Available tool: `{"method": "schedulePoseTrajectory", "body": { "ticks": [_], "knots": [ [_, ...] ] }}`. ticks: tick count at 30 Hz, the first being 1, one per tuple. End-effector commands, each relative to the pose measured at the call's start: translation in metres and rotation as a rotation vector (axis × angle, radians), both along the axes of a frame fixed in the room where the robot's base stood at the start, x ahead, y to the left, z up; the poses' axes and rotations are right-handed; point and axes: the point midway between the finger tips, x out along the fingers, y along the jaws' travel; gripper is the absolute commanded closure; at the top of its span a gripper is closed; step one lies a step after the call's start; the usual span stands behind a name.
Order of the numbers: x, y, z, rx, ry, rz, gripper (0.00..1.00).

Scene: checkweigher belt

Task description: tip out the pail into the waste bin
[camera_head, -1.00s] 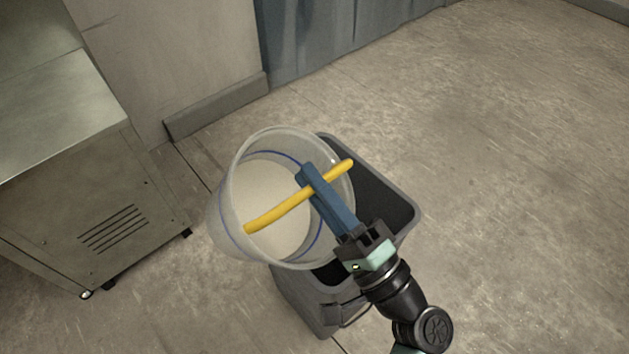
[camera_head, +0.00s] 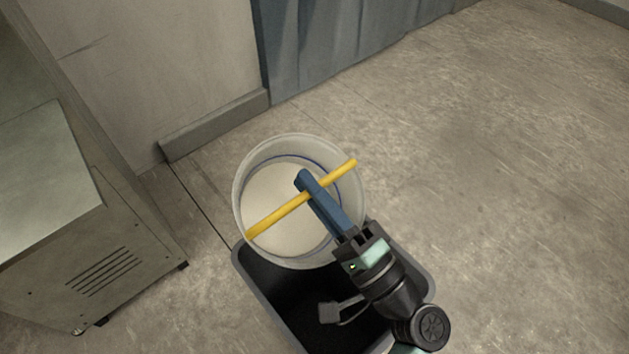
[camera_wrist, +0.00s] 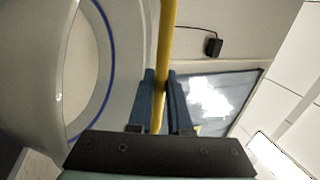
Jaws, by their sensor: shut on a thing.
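The pail (camera_head: 246,202) is a translucent white bucket with a blue line inside and a yellow bar handle (camera_head: 274,215) across its mouth. My gripper (camera_head: 308,185) is shut on the yellow handle; the wrist view shows the handle (camera_wrist: 166,50) between the two blue fingers (camera_wrist: 160,95). The pail's open mouth and pale inside (camera_wrist: 88,70) show at the left of the wrist view. The dark grey waste bin (camera_head: 262,297) stands on the floor below, its open top partly covered by the pail and my arm. I see nothing pouring out.
A metal cabinet (camera_head: 100,262) with a vent stands at the left. A wall with a grey skirting (camera_head: 215,125) and a blue-grey curtain (camera_head: 325,45) is behind. The floor (camera_head: 500,190) at the right is clear.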

Motion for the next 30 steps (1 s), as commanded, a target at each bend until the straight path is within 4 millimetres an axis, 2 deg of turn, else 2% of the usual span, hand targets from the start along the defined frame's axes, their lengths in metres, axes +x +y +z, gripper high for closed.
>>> {"method": "schedulePoseTrajectory", "body": {
  "ticks": [1,30],
  "knots": [
    [0.001,0.001,0.013,-0.006,0.004,0.002,1.00],
    [0.025,0.018,0.034,-0.187,0.253,0.001,1.00]
  ]
}}
